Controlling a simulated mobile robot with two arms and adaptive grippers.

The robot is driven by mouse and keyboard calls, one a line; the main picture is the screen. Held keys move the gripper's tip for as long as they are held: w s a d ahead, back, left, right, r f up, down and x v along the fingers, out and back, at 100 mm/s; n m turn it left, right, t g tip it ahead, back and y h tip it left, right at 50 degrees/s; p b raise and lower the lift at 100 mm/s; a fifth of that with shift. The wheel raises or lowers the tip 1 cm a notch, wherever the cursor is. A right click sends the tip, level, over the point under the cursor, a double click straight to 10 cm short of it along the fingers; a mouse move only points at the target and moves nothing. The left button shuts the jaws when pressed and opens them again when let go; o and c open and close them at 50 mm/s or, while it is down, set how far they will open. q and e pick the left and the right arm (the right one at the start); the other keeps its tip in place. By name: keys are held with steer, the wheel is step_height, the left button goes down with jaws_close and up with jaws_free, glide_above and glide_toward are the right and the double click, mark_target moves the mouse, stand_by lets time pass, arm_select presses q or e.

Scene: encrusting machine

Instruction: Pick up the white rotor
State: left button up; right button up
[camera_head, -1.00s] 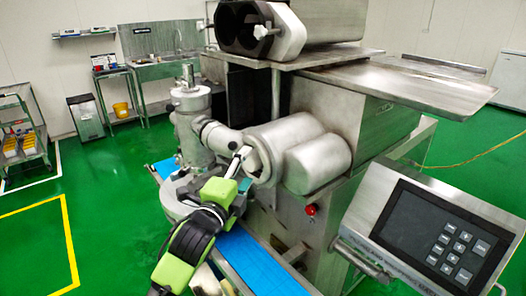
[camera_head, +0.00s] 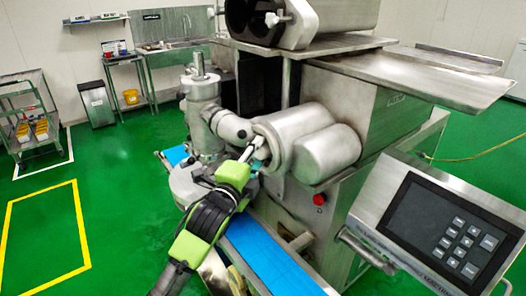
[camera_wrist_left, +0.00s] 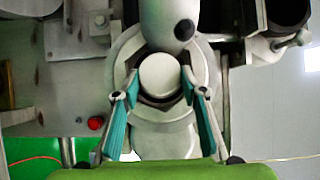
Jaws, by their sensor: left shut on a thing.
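The white rotor (camera_wrist_left: 160,75) shows in the left wrist view as a pale, round-ended piece in front of the machine's metal ring. My left gripper (camera_wrist_left: 158,88) has its two teal-padded fingers shut on it from either side. In the head view, my left gripper (camera_head: 257,153) reaches up to the front of the machine's left horizontal metal drum (camera_head: 298,133). There the rotor is mostly hidden by the fingers and is too small to make out. I cannot tell whether it still touches the machine. My right gripper is in neither view.
The encrusting machine's upright column (camera_head: 202,115) stands left of the gripper. A blue conveyor belt (camera_head: 262,252) runs below it. A control panel (camera_head: 445,230) stands at the right. Green floor (camera_head: 115,200) lies open at the left, with a cart (camera_head: 32,120) beyond.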

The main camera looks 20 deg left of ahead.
arm_select(q)
steer(key=s+a+b, duration=0.5)
steer(key=s+a, duration=0.6)
steer(key=s, duration=0.3)
steer(key=shift+r+b, duration=0.3)
steer(key=shift+r, duration=0.05)
